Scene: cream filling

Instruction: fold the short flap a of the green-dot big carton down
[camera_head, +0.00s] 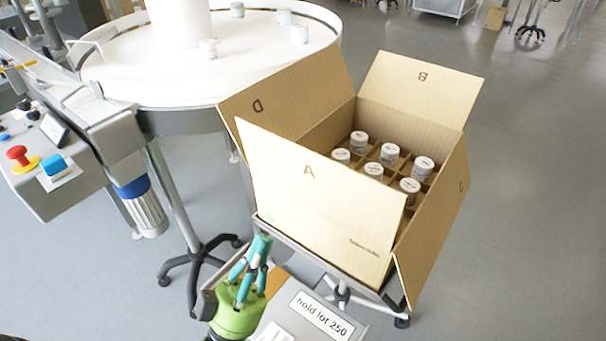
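The big carton (330,235) stands open on a low cart, with a pale green dot at the lower left of its near wall. Short flap A (308,170) rises along the near side, unfolded, and hides part of the inside. Flap D (285,95) on the left, flap B (420,88) at the back and flap C (437,215) on the right are also open. Several white jars (389,153) stand between dividers inside. My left gripper (262,243) has teal fingers that look closed together. It is empty, below flap A near the carton's lower left corner. My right gripper is out of view.
A round white table (130,72) with several jars stands behind left. A control panel with a red button (17,153) is at the left. A "hold lot 250" sign (321,315) is near the front. Floor at the right is clear.

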